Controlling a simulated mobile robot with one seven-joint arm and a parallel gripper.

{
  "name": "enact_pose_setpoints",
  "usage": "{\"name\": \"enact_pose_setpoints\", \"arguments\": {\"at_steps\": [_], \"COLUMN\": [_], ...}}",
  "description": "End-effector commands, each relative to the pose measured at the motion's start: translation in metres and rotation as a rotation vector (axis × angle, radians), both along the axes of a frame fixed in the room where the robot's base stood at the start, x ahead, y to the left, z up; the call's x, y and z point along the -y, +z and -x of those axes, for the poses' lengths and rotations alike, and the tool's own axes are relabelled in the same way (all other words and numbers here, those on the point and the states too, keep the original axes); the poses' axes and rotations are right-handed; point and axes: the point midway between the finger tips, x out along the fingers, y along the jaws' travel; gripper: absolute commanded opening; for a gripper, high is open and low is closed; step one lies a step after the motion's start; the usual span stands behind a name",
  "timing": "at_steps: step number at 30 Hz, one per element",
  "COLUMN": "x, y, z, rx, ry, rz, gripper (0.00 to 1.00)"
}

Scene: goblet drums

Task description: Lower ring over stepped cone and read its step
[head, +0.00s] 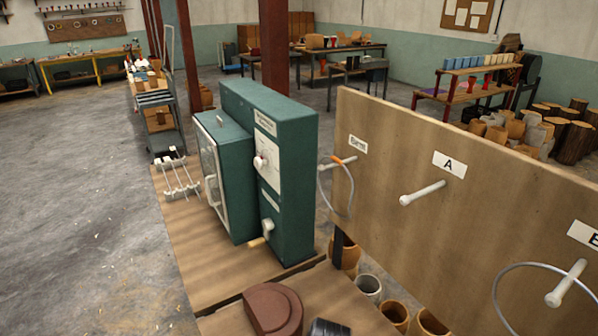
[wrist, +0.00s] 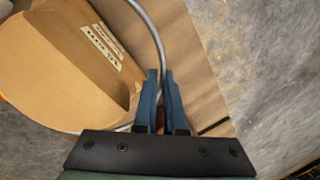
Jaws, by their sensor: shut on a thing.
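In the wrist view, my gripper (wrist: 161,76) has its blue fingers closed on a thin grey metal ring (wrist: 149,38). Only part of this ring shows; it curves up and left from the fingertips. My gripper does not show in the head view. A reddish-brown round block with a step (head: 275,308) sits at the bottom of the head view; I cannot tell whether it is the stepped cone. Other rings hang on the upright board: one at its left end (head: 351,192) and one at the right (head: 497,290).
The wooden board (head: 400,150) has white pegs and labels, one reading A. A teal cabinet (head: 290,190) stands on the bench (head: 185,235). In the wrist view, a tan curved-edged container (wrist: 50,75) with a label lies left of my fingers. Concrete floor is clear at left.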

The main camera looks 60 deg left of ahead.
Motion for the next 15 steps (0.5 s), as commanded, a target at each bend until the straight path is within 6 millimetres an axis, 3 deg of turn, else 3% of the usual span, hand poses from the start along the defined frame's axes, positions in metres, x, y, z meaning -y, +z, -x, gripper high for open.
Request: {"name": "enact_pose_setpoints", "arguments": {"at_steps": [15], "x": [0.0], "y": [-0.02], "z": [0.0], "rx": [0.019], "ry": [0.001], "rz": [0.015], "gripper": [0.0]}}
